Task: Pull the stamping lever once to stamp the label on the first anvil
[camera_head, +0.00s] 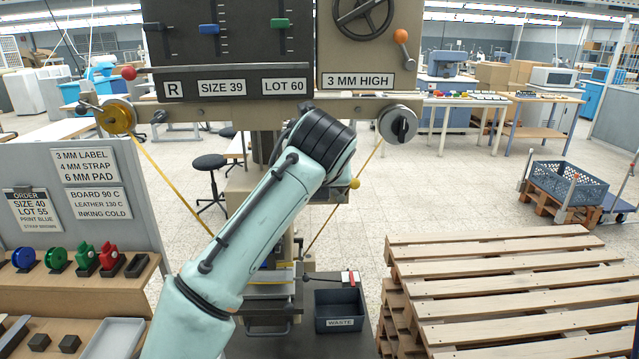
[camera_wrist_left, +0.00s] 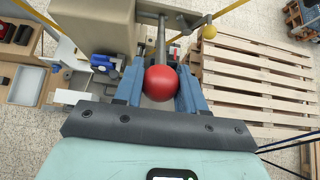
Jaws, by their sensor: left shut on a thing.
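A red ball knob (camera_wrist_left: 160,83) sits on the end of a grey metal lever rod (camera_wrist_left: 161,42) in the left wrist view. My left gripper (camera_wrist_left: 161,75) has its blue fingers on either side of the knob and is shut on it. In the head view my left arm crosses the middle and hides the gripper and knob. The stamping machine (camera_head: 235,117) stands ahead, with its lower plates (camera_head: 268,288) partly showing behind the arm. I cannot make out the label on the anvil. My right gripper is not in view.
A dark waste bin (camera_head: 340,322) stands right of the lower plates. Wooden pallets (camera_head: 500,290) are stacked at the right. Shelves with colored reels (camera_head: 55,257) and a signboard (camera_head: 90,195) stand at the left. A yellow ball (camera_head: 355,184) juts out right of my arm.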

